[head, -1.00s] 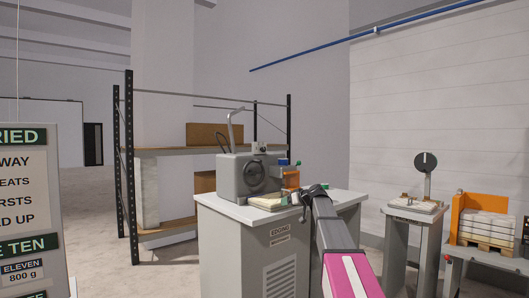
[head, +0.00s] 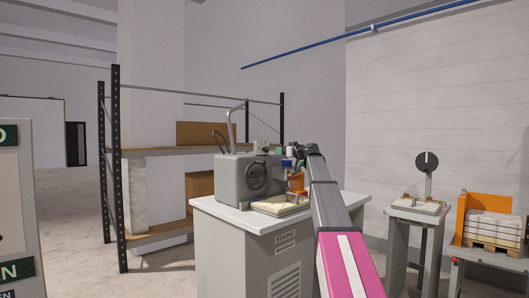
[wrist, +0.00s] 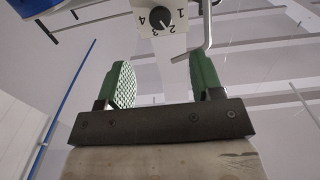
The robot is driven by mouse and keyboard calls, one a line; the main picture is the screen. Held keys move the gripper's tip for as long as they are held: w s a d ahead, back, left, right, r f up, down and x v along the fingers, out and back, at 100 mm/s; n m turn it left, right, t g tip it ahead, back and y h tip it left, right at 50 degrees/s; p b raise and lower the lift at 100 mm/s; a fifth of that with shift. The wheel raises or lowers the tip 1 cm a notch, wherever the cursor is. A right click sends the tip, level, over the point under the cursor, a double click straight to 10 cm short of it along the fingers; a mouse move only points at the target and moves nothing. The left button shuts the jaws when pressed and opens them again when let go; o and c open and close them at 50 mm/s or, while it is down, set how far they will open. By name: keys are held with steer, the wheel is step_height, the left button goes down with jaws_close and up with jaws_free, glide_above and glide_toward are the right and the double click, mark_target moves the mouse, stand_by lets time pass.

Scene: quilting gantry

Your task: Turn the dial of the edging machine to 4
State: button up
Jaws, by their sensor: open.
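The grey edging machine (head: 240,178) stands on a grey cabinet with a white top in the head view. Its dial (wrist: 160,18) shows at the top of the wrist view, a black knob on a white plate with the numbers 1 to 4 around it. The knob's pointer mark is too small to read surely. My gripper (wrist: 164,75) is open and empty, its green fingers apart, with the dial beyond the gap between them and not touched. In the head view my gripper (head: 296,152) is at the machine's right side, small and partly hidden by my arm.
An open book-like pad (head: 281,204) lies on the cabinet top in front of the machine. A bent metal rod (wrist: 207,28) hangs right of the dial, close to the right finger. Shelving (head: 117,180) stands behind. A smaller stand (head: 416,213) is to the right.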

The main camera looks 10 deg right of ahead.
mark_target(267, 150)
steer(key=x, duration=1)
steer(key=shift+w+a, duration=0.15)
steer(key=shift+w, duration=0.1)
steer(key=c, duration=0.9)
